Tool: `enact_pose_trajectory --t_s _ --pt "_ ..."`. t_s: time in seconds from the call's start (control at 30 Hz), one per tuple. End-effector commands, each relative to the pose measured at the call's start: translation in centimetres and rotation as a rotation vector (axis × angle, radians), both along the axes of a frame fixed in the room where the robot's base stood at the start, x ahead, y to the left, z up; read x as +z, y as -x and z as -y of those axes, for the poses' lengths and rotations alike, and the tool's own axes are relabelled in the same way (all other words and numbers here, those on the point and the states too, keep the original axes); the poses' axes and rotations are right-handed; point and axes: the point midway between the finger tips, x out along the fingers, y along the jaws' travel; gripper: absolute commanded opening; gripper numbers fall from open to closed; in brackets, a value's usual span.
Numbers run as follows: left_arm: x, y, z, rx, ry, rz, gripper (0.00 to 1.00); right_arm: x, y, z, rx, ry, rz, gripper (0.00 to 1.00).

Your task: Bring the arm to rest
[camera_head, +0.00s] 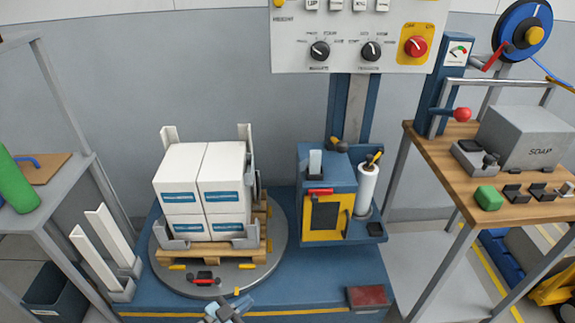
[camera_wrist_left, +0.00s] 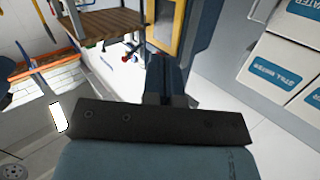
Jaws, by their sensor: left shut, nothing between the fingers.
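My left gripper (camera_head: 224,311) shows at the bottom edge of the head view, in front of the turntable, mostly cut off by the frame. In the left wrist view its dark fingers (camera_wrist_left: 166,78) are together, with nothing between them. It is apart from the stacked white boxes (camera_head: 203,187), which also show at the right of the wrist view (camera_wrist_left: 280,62). My right gripper is in neither view.
The boxes sit on a wooden pallet (camera_head: 212,252) on a grey round turntable (camera_head: 166,272). A blue and yellow wrapper unit (camera_head: 328,205) stands right of them. A control panel (camera_head: 350,38) hangs behind. A wooden bench (camera_head: 455,165) is at right, a grey shelf (camera_head: 62,190) at left.

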Motion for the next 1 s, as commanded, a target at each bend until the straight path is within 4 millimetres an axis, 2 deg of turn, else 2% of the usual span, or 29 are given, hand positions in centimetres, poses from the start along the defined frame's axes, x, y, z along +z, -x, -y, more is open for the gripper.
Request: enact_pose_trajectory --t_s 0.03,0.23,0.33,0.57,0.8,1.0 --pt "-0.6 0.0 -2.2 0.003 -0.036 0.000 0.00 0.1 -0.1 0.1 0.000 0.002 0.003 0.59" --pt "-2.0 -0.1 -9.7 0.011 -0.161 0.000 0.00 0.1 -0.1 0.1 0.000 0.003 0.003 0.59" --pt "-1.6 2.0 -9.1 0.049 -0.166 -0.033 0.00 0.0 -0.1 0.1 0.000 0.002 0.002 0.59" --pt "0.1 6.3 -10.6 0.146 -0.231 -0.111 0.00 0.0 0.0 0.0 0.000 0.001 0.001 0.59" --pt "3.0 11.6 -13.7 0.248 -0.343 -0.213 0.00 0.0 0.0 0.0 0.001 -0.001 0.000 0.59" --pt "5.6 15.3 -16.4 0.304 -0.438 -0.285 0.00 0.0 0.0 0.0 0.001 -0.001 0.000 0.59"
